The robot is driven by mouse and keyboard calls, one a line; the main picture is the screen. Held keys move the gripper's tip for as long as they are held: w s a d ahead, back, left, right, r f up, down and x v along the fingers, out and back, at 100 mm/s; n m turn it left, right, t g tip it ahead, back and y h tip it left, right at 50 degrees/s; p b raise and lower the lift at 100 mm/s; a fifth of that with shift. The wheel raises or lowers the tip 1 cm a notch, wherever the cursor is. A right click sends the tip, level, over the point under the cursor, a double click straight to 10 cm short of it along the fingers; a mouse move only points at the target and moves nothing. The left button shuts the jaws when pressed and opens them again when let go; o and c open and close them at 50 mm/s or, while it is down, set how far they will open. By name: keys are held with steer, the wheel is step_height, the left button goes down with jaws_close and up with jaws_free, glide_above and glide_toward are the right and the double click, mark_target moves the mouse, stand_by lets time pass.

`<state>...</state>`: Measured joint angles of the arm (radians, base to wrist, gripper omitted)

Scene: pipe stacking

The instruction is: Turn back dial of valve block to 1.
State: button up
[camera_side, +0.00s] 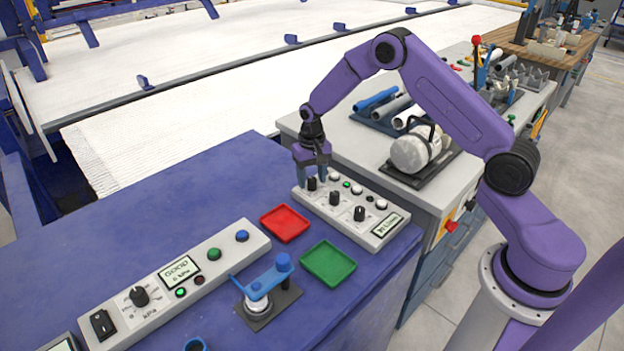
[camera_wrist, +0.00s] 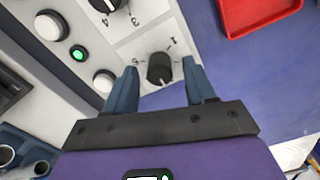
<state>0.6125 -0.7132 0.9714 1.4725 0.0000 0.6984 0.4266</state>
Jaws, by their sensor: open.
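The valve block (camera_side: 347,217) is a light grey box with three black dials, white buttons and a small display. Its back dial (camera_side: 312,185) is at the far end of the row. In the wrist view the back dial (camera_wrist: 159,69) sits between my two blue fingers, with small marks printed around it; its exact setting is too small to read. My gripper (camera_side: 313,178) is open, pointing down at the back dial, one finger on each side. I see gaps between fingers and dial in the wrist view. A second dial (camera_wrist: 106,4) is cut off at the top.
A red tray (camera_side: 285,223) and a green tray (camera_side: 328,263) lie left of and in front of the block. A pressure control box (camera_side: 175,285) and a blue-handled valve (camera_side: 265,285) stand further left. A grey bench with pipes is behind.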

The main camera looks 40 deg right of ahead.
steer(key=shift+f, duration=0.55)
jaws_close()
